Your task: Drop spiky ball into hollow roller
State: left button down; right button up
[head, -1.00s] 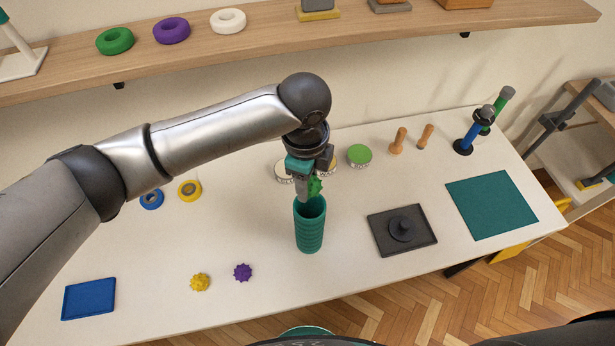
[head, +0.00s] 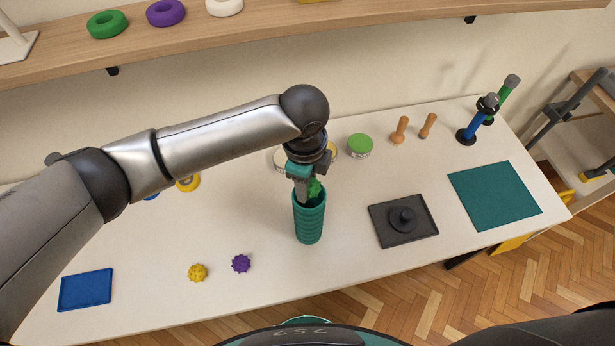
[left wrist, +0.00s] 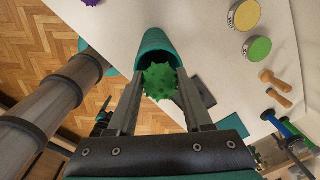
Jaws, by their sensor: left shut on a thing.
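The hollow roller (head: 309,223) is a ribbed teal cylinder standing upright on the white table, open at the top. It also shows in the left wrist view (left wrist: 152,42). My left gripper (head: 306,194) points down at the roller's mouth. It is shut on a green spiky ball (left wrist: 160,81), which also shows in the head view (head: 315,188). The ball is at the roller's opening; how far inside it sits, I cannot tell exactly. A yellow spiky ball (head: 197,272) and a purple spiky ball (head: 241,263) lie on the table left of the roller. My right gripper is not in view.
A black tray with a knob (head: 403,219) and a teal mat (head: 494,195) lie to the right. A blue tray (head: 86,290) is at the front left. Round tins, including a green-topped one (head: 360,146), and wooden pegs (head: 400,130) stand behind.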

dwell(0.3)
pick_arm(q)
jog(key=shift+c, duration=1.2)
grip_release()
notch_tip(320, 180, up, 15)
jog(key=shift+s+a+r, duration=0.15)
jog(key=shift+s, duration=0.3)
